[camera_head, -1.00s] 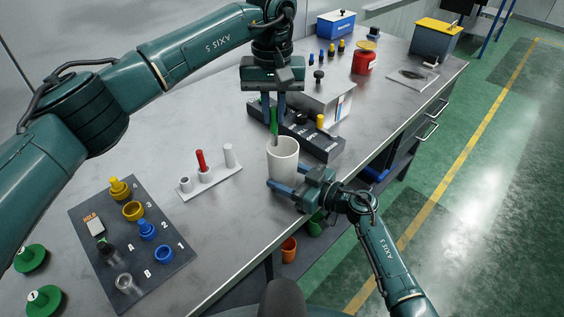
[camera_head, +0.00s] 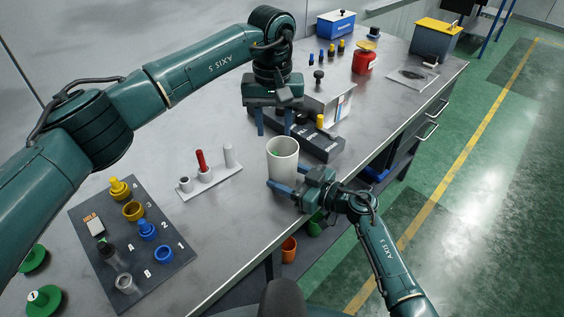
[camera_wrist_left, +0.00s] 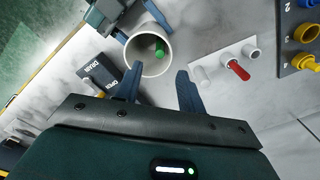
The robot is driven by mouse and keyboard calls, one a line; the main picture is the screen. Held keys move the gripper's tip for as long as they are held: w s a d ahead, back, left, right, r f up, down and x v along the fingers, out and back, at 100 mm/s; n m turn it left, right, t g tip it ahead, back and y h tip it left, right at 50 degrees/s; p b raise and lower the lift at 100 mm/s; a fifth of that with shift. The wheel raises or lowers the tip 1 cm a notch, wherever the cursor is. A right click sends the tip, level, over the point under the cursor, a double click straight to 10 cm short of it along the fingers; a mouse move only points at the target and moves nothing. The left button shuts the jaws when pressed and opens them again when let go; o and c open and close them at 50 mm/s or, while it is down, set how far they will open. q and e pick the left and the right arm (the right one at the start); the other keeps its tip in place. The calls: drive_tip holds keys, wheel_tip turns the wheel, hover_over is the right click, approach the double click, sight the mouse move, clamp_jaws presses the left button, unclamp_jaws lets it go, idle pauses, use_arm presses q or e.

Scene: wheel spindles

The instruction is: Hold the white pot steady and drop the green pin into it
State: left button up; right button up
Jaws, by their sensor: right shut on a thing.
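The white pot (camera_head: 283,165) stands upright on the workbench. My right gripper (camera_head: 277,190) is shut on the pot low on its near side. The green pin (camera_head: 275,153) is inside the pot, only partly seen over the rim. In the left wrist view the green pin (camera_wrist_left: 160,48) lies against the inner wall of the pot (camera_wrist_left: 136,66). My left gripper (camera_head: 274,130) is open and empty, above and behind the pot; in the left wrist view its fingers (camera_wrist_left: 158,84) are spread apart.
A white stand (camera_head: 209,180) with a red pin (camera_head: 201,160) is left of the pot. A dark board (camera_head: 135,240) with yellow and blue parts lies front left. A dark rack (camera_head: 318,142) stands behind the pot. The bench's near edge runs close to the pot.

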use_arm(q)
wheel_tip(320, 180, up, 12)
idle(0.6)
idle(0.6)
use_arm(e)
drive_tip(key=o, duration=0.8)
drive_tip(key=shift+o, duration=0.2)
